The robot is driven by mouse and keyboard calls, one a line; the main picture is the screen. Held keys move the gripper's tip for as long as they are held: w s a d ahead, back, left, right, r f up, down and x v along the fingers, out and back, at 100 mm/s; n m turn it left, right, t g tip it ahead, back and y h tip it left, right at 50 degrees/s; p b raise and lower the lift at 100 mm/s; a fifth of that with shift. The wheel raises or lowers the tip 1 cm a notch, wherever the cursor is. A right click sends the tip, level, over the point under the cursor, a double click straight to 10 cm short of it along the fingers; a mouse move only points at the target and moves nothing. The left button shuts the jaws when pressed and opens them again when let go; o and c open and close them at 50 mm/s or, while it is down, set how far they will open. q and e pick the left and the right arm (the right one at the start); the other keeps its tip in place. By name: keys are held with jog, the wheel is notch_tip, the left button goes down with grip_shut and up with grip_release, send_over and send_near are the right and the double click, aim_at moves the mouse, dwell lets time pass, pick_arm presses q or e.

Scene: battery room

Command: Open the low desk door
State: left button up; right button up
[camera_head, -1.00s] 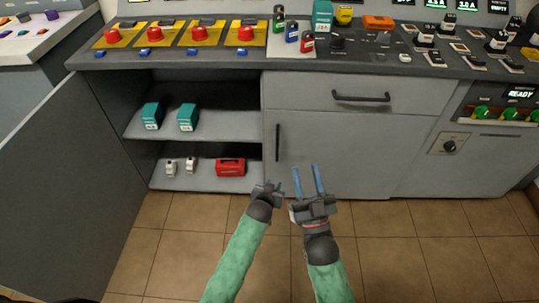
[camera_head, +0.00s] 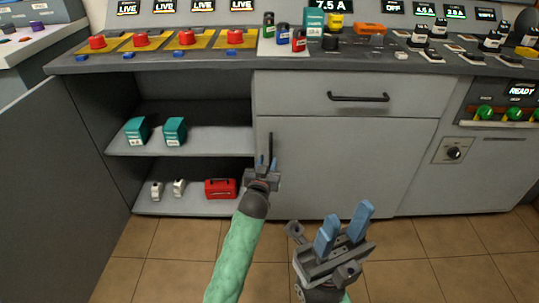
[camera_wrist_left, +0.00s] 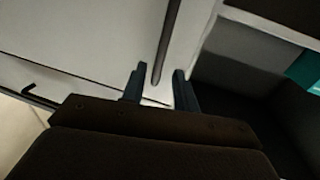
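The low desk door (camera_head: 340,165) is a grey panel under the drawer, and it looks shut. Its dark vertical handle (camera_head: 270,150) is near its left edge; the handle also shows in the left wrist view (camera_wrist_left: 168,40). My left gripper (camera_head: 266,162) is at the lower end of the handle. In the left wrist view its two fingers (camera_wrist_left: 156,88) are apart, with the handle's end between or just ahead of the tips; contact cannot be told.
Open shelves left of the door hold teal boxes (camera_head: 174,131), small white items (camera_head: 179,187) and a red case (camera_head: 221,188). A drawer with a horizontal handle (camera_head: 358,98) is above the door. A large grey panel (camera_head: 50,190) stands at left. The tiled floor (camera_head: 180,255) is clear.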

aim_at(270, 153)
pick_arm(q)
jog(key=shift+w+d+b, duration=0.2)
jog(key=shift+w, duration=0.8)
jog(key=shift+w+d+b, duration=0.2)
jog(key=shift+w+b, duration=0.05)
jog(key=shift+w, duration=0.75)
jog(key=shift+w+d+b, duration=0.2)
jog(key=shift+w, duration=0.8)
grip_shut()
